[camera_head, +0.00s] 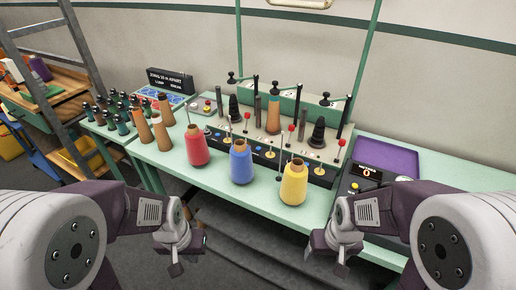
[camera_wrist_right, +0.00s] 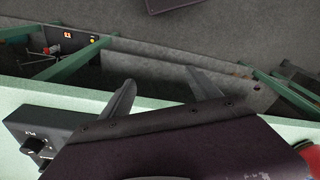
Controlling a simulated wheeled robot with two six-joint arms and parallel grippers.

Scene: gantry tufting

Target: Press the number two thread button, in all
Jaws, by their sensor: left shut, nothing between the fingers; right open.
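A long dark rail (camera_head: 262,156) runs along the table behind the coloured cones, with several small blue and yellow round parts on its front. Number marks on it are too small to read, so I cannot tell which part is the number two thread button. My left gripper (camera_head: 175,268) is shut and empty, low in front of the table's edge. My right gripper (camera_head: 342,266) is open and empty, also low in front of the table. Its two spread fingers show in the right wrist view (camera_wrist_right: 162,88) with nothing between them.
Red (camera_head: 196,146), blue (camera_head: 241,163) and yellow (camera_head: 293,184) thread cones stand along the front of the green table (camera_head: 223,188). A dark control box (camera_head: 367,172) with a lit display and a purple tray (camera_head: 386,158) are at right. Brown cones and small dark spools stand at left.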

